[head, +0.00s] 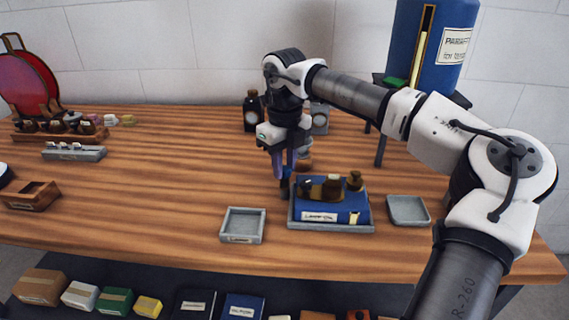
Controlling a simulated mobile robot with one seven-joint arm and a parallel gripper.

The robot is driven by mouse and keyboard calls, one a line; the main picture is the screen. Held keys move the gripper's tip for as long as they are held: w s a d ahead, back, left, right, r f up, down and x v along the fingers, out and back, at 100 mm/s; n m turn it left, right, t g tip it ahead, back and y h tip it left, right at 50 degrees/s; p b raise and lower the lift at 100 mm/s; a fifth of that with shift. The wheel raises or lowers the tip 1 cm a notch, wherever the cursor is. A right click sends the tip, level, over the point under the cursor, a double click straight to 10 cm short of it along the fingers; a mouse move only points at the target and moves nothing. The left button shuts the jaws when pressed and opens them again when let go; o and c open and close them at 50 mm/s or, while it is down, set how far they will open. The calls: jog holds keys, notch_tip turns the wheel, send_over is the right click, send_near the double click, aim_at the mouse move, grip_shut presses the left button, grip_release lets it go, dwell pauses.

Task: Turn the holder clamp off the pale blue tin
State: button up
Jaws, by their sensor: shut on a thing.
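My gripper (286,186) points down at the left rear corner of a grey tray (293,222). Its fingers are shut on a small dark piece at their tips, which looks like part of the holder clamp but is mostly hidden. In the tray lies a dark blue block (335,212) with a pale label on its front. A brown piece (318,189) and a small brown knob or bottle (355,181) stand on it. I cannot make out the pale blue tin for certain; a grey-blue container (320,118) with a round face stands behind my gripper, partly hidden.
Small empty grey trays stand left (242,225) and right (408,210) of the larger tray. A dark bottle (252,112) stands behind, and a large blue tank (432,45) on a stand at back right. Racks of small items sit far left. The table's middle left is clear.

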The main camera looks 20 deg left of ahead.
aim_at(285, 168)
jog(key=shift+m, duration=0.3)
jog(key=o, duration=1)
notch_tip(285, 168, up, 14)
jog(key=shift+f, duration=0.1)
dwell(0.5)
